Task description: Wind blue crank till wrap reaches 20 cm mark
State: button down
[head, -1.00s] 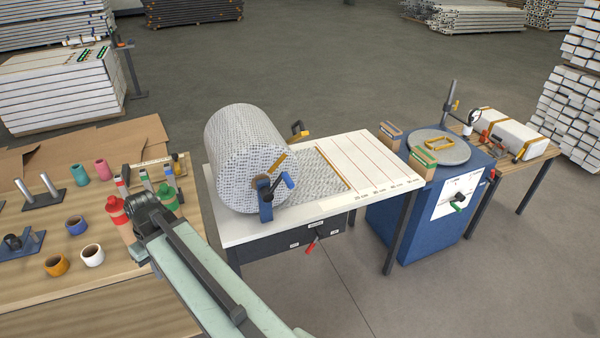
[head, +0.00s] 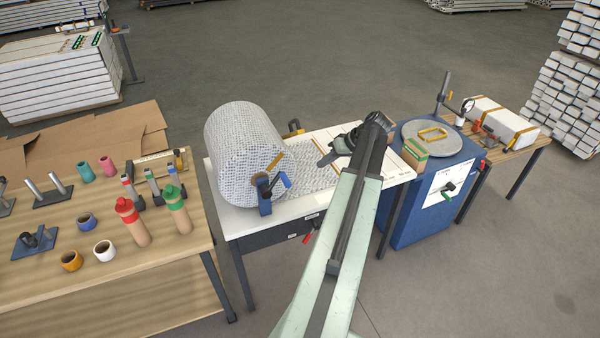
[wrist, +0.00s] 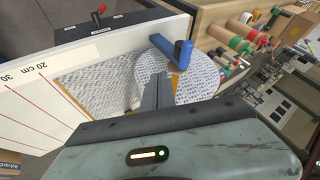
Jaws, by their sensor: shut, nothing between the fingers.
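The blue crank (head: 283,180) sits on the near end of the patterned wrap roll (head: 238,135), by a blue bracket (head: 264,200). Blue parts of it show upper middle in the wrist view (wrist: 184,54). The wrap (head: 300,168) lies flat from the roll onto the white table. In the wrist view its orange-edged front (wrist: 72,98) lies on the roll side of the 20 cm line (wrist: 60,92), a little apart from it.
A blue turntable stand (head: 430,190) is to the right. A wooden bench (head: 130,270) with bottles and rolls is to the left.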

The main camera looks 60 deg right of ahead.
jog(key=w+a+f+b, duration=0.4)
jog(key=w+f+b, duration=0.2)
jog(key=w+f, duration=0.1)
jog(key=shift+w+a+b, duration=0.3)
jog(key=shift+w+a, duration=0.1)
jog(key=shift+w, duration=0.4)
jog(key=shift+w+a+r+p, duration=0.5)
jog(key=shift+w+a+r, duration=0.05)
jog(key=shift+a, duration=0.25)
